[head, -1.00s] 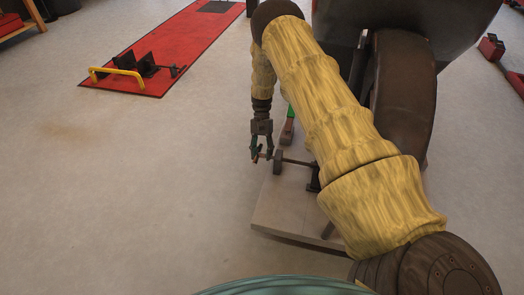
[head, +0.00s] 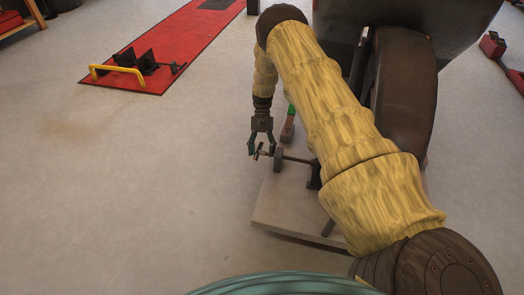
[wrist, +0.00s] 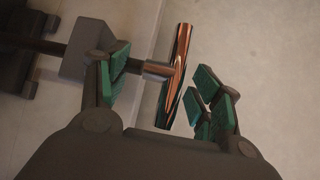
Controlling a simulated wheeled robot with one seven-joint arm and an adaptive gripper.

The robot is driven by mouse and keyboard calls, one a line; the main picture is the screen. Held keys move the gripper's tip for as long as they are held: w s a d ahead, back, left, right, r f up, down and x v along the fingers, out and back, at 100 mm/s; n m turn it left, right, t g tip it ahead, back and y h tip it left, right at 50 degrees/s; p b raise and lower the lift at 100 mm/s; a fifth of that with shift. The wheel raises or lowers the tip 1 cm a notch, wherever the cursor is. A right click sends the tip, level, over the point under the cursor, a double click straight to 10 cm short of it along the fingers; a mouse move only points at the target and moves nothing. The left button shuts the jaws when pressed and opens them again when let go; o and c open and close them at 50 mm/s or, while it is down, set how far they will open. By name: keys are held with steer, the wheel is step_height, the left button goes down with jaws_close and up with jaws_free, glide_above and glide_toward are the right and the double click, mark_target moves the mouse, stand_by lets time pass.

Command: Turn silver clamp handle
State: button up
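The silver clamp handle (wrist: 178,75) is a shiny crossbar on the end of a rod, and it reflects an orange tint in the wrist view. It lies between the green-padded fingers of my gripper (wrist: 165,93), with a visible gap to the right finger. The left finger is close to the rod and block; whether it touches cannot be told. In the head view the handle (head: 259,151) is small, at the end of the rod, with my gripper (head: 262,151) open above and around it, pointing down.
The rod passes a grey block (wrist: 90,48) toward the clamp on a pale lift platform (head: 278,212). A dark motorcycle wheel (head: 405,105) stands behind my arm. A red lift (head: 170,50) with a yellow bar (head: 117,72) lies at upper left. The floor left of my gripper is clear.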

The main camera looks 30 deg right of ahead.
steer(key=v, duration=1.2)
steer(key=shift+r, duration=0.1)
stand_by(0.4)
